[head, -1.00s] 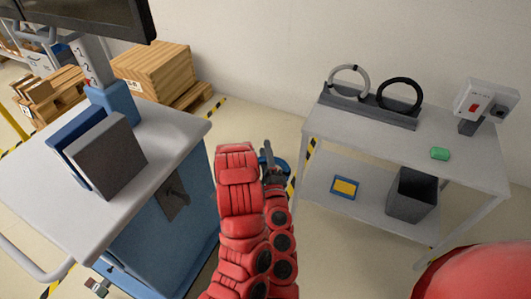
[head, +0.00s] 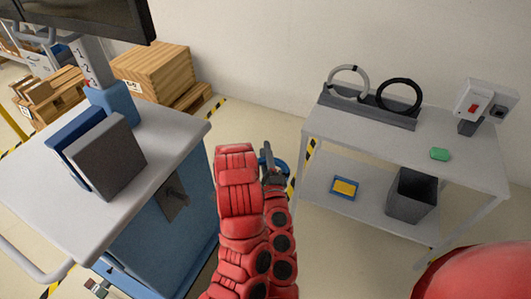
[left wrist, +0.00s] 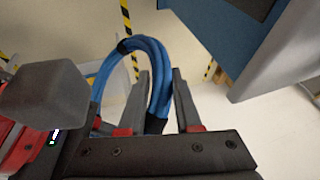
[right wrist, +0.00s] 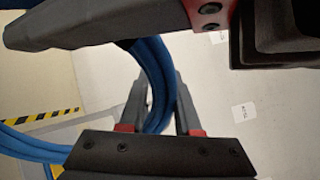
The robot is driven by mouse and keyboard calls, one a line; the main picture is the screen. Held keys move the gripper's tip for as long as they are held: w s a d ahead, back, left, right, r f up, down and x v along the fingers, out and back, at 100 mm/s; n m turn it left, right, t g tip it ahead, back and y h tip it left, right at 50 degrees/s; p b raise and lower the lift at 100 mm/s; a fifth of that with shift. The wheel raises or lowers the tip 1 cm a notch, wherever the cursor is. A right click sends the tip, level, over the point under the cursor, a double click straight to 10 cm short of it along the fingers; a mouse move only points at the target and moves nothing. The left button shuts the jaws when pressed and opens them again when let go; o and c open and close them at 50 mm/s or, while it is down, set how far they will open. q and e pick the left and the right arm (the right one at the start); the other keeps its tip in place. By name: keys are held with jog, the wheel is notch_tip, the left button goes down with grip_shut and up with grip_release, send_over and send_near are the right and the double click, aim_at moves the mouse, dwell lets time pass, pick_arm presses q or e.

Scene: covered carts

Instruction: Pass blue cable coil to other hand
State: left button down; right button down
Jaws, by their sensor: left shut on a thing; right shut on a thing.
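The blue cable coil (head: 282,164) shows only as a small arc beside my right gripper (head: 268,160) in the head view, mostly hidden behind my red arms. In the left wrist view, the coil (left wrist: 151,50) loops up and passes between the fingers of my left gripper (left wrist: 160,82), which is shut on it. In the right wrist view, the coil (right wrist: 152,68) runs between the fingers of my right gripper (right wrist: 160,95), also shut on it. Each wrist view shows dark parts of the other gripper close by. Both grippers hold the coil in the air.
A blue cart (head: 150,235) stands at left, with free floor between the carts.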

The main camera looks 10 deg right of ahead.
pick_arm(q)
jog(key=shift+w+d+r, duration=0.15)
jog(key=shift+d+r, duration=0.05)
jog(key=shift+r, duration=0.05)
jog(key=c, duration=0.9)
grip_release()
jog(key=o, duration=0.4)
jog(key=shift+a+f, duration=0.1)
jog(key=shift+f, duration=0.05)
